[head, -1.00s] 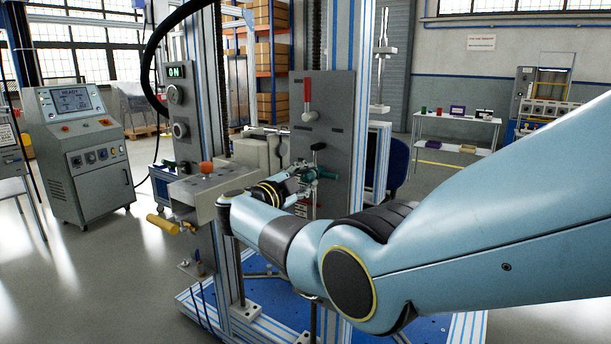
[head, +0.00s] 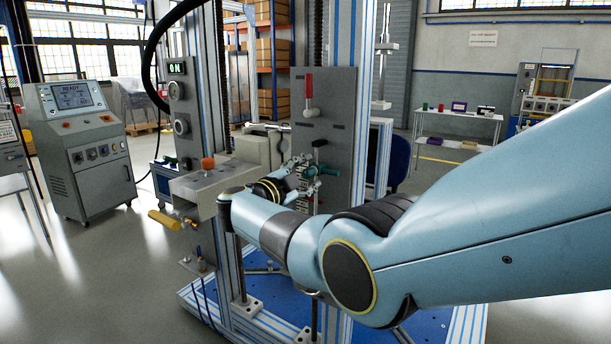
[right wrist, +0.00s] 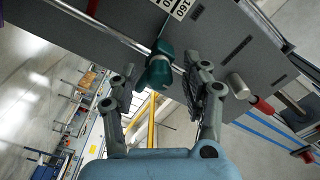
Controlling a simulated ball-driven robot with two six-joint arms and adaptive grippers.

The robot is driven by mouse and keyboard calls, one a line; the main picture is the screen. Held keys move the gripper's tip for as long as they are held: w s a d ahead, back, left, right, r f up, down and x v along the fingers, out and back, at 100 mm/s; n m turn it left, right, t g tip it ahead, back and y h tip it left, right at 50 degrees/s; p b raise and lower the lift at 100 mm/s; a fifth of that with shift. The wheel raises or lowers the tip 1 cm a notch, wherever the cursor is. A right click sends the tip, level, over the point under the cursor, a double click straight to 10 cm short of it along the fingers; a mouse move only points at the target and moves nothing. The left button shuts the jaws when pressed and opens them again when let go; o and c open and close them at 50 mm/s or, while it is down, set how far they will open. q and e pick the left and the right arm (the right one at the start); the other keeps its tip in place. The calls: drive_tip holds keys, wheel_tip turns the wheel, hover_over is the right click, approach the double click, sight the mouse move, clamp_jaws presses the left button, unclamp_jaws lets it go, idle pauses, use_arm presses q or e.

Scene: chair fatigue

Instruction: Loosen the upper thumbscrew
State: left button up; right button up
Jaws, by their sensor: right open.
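A teal thumbscrew (head: 325,170) sticks out from the grey upright plate of the test rig; I cannot tell for sure whether it is the upper one. In the right wrist view the teal thumbscrew (right wrist: 158,66) lies between the fingertips of my right gripper (right wrist: 162,82), with a gap visible on each side. My right gripper (head: 303,178) is open and empty in front of the plate. Its wrist hides part of the rig's lower area. My left gripper is not in view.
The grey plate (head: 340,110) carries a red-handled lever (head: 309,90) above the thumbscrew. A metal rod (right wrist: 115,38) runs close beside the thumbscrew. A grey block with an orange knob (head: 208,162) stands left of my gripper. A control console (head: 80,150) is farther left.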

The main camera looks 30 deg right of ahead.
drive_tip(key=v, duration=0.7)
drive_tip(key=shift+a, duration=0.3)
drive_tip(key=s+f+n+t+y, duration=0.25)
drive_tip(key=s+f+n, duration=0.35)
drive_tip(key=s+f, duration=0.55)
drive_tip(key=s+f+n+t+y+b, duration=0.1)
drive_tip(key=s+f+n+y, duration=0.45)
drive_tip(key=f, duration=0.95)
drive_tip(key=s+f+n+t+y, duration=0.2)
drive_tip(key=s+f+n, duration=0.5)
drive_tip(key=s+f, duration=0.55)
drive_tip(key=s+a+f+n+g+y, duration=0.1)
drive_tip(key=s+f+n+g+y, duration=0.2)
drive_tip(key=s, duration=1.3)
drive_tip(key=s+a+f+n+g+y, duration=0.1)
drive_tip(key=s+f+n+g+y, duration=0.1)
drive_tip(key=s+f+g, duration=0.6)
drive_tip(key=s+f+n, duration=0.1)
drive_tip(key=s+f, duration=0.4)
drive_tip(key=s, duration=0.2)
drive_tip(key=shift+s+a+f+g+y, duration=0.2)
drive_tip(key=shift+s+a+g+y, duration=0.15)
drive_tip(key=shift+s+y, duration=0.05)
